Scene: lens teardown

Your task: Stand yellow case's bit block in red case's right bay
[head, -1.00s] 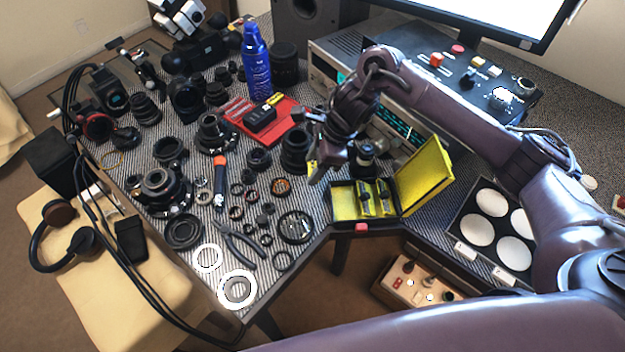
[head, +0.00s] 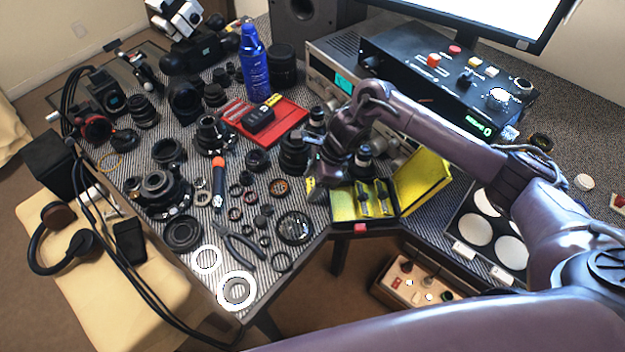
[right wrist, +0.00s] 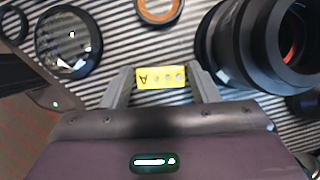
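In the head view the yellow case (head: 345,222) lies open at the table's front edge, its yellow lid (head: 422,180) raised on the right. Dark and yellow pieces stand in it. My right gripper (head: 317,189) is just left of the case, above the table. It is shut on a small yellow bit block (head: 311,184). In the right wrist view the block (right wrist: 160,77) sits between the fingertips, showing an "A" and a row of dots. The red case (head: 287,124) lies open farther back, with a black piece and red-handled tools in it. My left gripper is out of view.
A black lens barrel (head: 293,154) stands close behind my right gripper; it is large in the right wrist view (right wrist: 228,45). A blue spray can (head: 255,62) stands behind the red case. Rings, pliers (head: 240,240) and lens parts crowd the table to the left.

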